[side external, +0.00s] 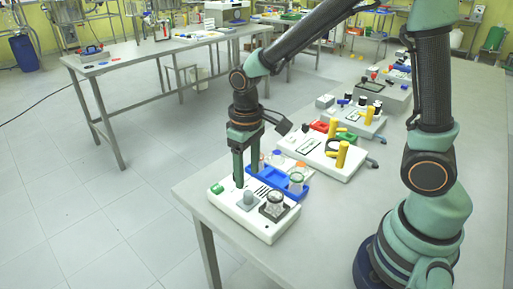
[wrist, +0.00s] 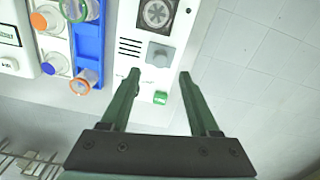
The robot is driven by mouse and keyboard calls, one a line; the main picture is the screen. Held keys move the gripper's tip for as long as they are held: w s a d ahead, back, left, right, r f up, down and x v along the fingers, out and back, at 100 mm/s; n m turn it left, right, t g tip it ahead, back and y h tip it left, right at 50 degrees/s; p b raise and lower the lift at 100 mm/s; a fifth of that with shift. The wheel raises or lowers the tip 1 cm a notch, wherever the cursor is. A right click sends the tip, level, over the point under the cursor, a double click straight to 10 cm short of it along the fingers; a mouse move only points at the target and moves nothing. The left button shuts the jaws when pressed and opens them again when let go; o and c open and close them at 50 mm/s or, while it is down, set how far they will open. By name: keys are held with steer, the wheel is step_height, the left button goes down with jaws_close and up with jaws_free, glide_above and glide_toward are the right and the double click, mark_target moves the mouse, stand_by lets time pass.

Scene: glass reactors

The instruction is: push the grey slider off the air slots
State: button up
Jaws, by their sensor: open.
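The white unit (side external: 240,214) stands at the table's near-left corner; it also fills the top middle of the wrist view (wrist: 170,80). A grey block-like slider (side external: 248,199) sits on its top, between a green button and a round dark fitting. In the wrist view the slider (wrist: 160,54) lies just right of several dark air slots (wrist: 131,47). I cannot tell whether it covers any others. My gripper (side external: 246,178) is open, pointing down over the unit. In the wrist view its fingertips (wrist: 159,74) straddle the space between slider and green button (wrist: 160,97), holding nothing.
A blue rack (side external: 262,175) with capped jars stands right behind the unit; it shows left of my gripper in the wrist view (wrist: 89,40). The round fitting (wrist: 157,14) lies beyond the slider. Another white unit with yellow handles (side external: 322,157) is farther back. The table edge is close.

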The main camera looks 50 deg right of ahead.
mark_target(250, 192)
step_height(250, 192, up, 6)
steer(key=shift+r, duration=0.15)
stand_by(0.4)
steer(key=s+d+r+m+t, duration=0.1)
steer(key=s+d+r+t, duration=0.4)
steer(key=s+d+r, duration=0.1)
steer(key=shift+s+d+r+m+t, duration=0.3)
steer(key=shift+s+r+m, duration=0.1)
steer(key=shift+s+r, duration=0.1)
stand_by(2.2)
